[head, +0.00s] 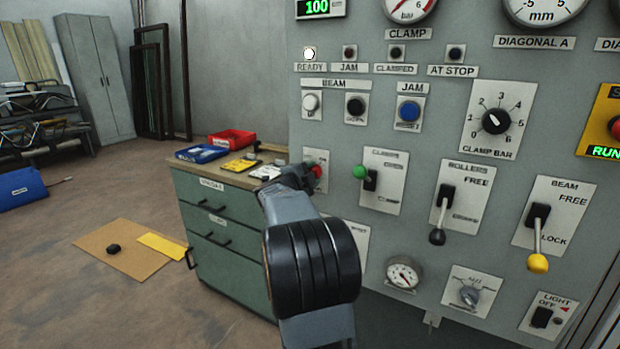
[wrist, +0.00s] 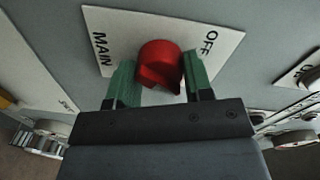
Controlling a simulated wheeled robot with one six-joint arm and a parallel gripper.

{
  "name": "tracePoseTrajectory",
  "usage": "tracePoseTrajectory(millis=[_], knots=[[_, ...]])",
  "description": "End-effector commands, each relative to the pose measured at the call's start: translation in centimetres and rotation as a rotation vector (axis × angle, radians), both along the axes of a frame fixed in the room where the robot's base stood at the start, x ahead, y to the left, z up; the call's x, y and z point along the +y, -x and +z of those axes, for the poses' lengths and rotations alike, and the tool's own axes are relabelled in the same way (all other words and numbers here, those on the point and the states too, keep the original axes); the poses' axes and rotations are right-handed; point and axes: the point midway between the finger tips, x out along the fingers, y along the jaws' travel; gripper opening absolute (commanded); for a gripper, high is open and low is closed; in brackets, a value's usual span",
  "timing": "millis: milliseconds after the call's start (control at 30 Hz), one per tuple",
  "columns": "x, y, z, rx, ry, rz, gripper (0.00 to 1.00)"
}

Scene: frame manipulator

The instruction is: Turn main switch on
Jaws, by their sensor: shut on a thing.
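The main switch is a red rotary knob (wrist: 159,65) on a white plate (wrist: 110,24) in the wrist view. The plate reads MAIN on the left and OFF on the right. My gripper (wrist: 158,82) is shut on the red knob, with one green fingertip on each side of it. In the head view the red knob (head: 317,171) shows just past my gripper (head: 308,177), at the left edge of the panel, and is partly hidden by it. The knob's exact pointing direction is hard to tell.
The grey panel (head: 440,140) holds several levers, dials and buttons right of my arm, including a green-knobbed lever (head: 361,172) close by. A green drawer cabinet (head: 222,243) stands left, with red (head: 232,139) and blue bins (head: 202,153) on top.

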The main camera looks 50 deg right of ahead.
Motion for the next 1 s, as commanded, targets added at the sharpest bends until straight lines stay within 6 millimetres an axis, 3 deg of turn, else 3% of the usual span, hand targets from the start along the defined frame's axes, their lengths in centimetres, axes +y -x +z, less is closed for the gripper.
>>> tracePoseTrajectory(millis=[633, 667, 900, 1000], knots=[[-0.01, 0.02, -0.03, -0.045, -0.013, -0.001, 0.23], [-0.01, 0.02, -0.03, -0.045, -0.013, -0.001, 0.48], [-0.01, 0.02, -0.03, -0.045, -0.012, 0.000, 0.71], [0.00, 0.02, -0.02, -0.044, -0.011, 0.000, 0.73]])
